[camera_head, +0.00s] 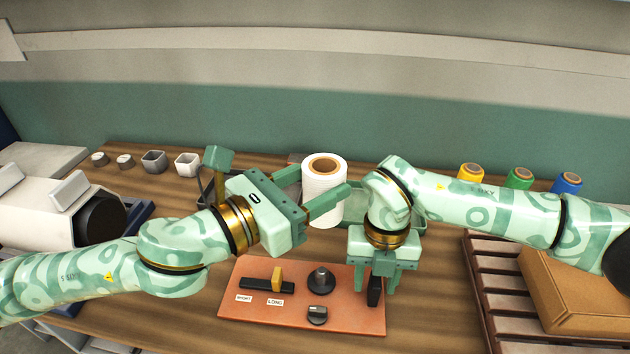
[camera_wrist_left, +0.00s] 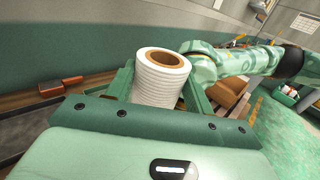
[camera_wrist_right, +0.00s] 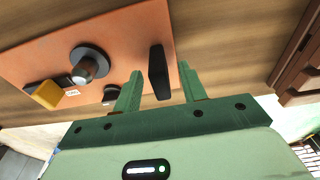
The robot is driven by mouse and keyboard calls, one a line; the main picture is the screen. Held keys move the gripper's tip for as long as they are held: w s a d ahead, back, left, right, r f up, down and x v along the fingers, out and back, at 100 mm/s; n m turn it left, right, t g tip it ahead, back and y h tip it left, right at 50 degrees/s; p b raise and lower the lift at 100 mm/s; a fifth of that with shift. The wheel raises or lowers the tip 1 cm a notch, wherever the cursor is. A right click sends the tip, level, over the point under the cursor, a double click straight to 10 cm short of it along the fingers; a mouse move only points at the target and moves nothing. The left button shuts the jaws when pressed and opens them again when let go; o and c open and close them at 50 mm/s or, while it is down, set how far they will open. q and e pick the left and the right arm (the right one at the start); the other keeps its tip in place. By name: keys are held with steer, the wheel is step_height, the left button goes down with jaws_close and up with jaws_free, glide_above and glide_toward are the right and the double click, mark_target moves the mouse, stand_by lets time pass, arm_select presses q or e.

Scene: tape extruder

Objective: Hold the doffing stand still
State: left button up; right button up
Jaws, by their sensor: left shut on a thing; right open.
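A white wound roll with a brown core (camera_head: 323,190) stands upright near the back of the table. My left gripper (camera_head: 322,186) is shut on it, one finger on each side. The roll also fills the gap between the fingers in the left wrist view (camera_wrist_left: 160,82).
The panel carries a yellow slider knob (camera_head: 277,277), a black round knob (camera_head: 321,280) and a dial (camera_head: 317,315). Yellow, green and blue spools (camera_head: 520,178) stand behind my right arm. A cardboard box (camera_head: 580,295) rests on a slatted pallet (camera_head: 485,290). Small cups (camera_head: 187,164) stand back left.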

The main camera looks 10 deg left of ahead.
steer(key=r, duration=0.3)
steer(key=w+r, duration=0.1)
steer(key=r, duration=0.6)
steer(key=shift+w, duration=0.15)
arm_select(q)
steer(key=shift+r, duration=0.2)
step_height(320, 180, up, 8)
steer(key=s+p, duration=0.1)
steer(key=p, duration=0.4)
steer(key=shift+s+f+p, duration=0.15)
steer(key=shift+s+p, duration=0.15)
steer(key=shift+p, duration=0.1)
arm_select(e)
step_height(320, 180, up, 9)
steer(key=shift+f, duration=0.15)
arm_select(q)
steer(key=shift+w+f, duration=0.1)
steer(key=shift+f, duration=0.05)
arm_select(e)
steer(key=shift+f, duration=0.15)
